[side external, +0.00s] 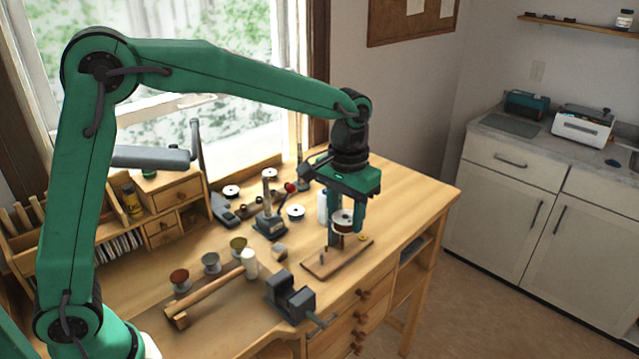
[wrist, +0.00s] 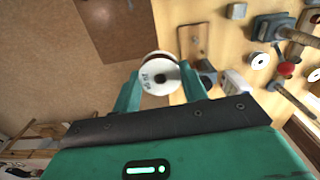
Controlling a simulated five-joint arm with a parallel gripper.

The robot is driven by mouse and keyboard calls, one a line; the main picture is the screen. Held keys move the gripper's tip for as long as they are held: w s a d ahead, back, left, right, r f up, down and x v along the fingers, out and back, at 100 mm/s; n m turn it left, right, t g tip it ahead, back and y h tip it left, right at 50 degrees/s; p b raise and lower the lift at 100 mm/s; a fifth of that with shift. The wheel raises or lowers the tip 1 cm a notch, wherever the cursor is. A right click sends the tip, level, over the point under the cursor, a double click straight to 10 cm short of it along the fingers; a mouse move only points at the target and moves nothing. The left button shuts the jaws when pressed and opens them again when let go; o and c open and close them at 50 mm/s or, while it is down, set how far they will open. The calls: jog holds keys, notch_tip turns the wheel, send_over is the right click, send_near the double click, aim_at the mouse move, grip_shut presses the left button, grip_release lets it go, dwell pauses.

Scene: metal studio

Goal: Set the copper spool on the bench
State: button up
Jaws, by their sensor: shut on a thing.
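My gripper (side external: 346,227) points down over the front right part of the wooden bench (side external: 415,195). It is shut on a spool (side external: 342,216) with white flanges and a copper-brown winding. In the wrist view the spool (wrist: 160,76) sits between the two green fingers, its white printed face toward the camera. The spool is held above the bench, over or close to a small wooden peg board (side external: 322,266). I cannot tell its exact height. The board (wrist: 193,42) also shows in the wrist view, just right of the spool.
Several small spools, one reddish (side external: 180,279), stand to the left. The bench's right end is mostly clear.

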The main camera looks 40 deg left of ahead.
jog(key=w+a, duration=1.7)
jog(key=w, duration=0.1)
jog(key=shift+w+a+f, duration=0.6)
jog(key=shift+a, duration=4.55)
jog(key=shift+m, duration=0.3)
jog(key=shift+f, duration=8.4)
jog(key=shift+f, duration=0.2)
jog(key=o, duration=1)
jog(key=shift+c, duration=0.2)
jog(key=shift+r, duration=0.15)
notch_tip(320, 180, up, 12)
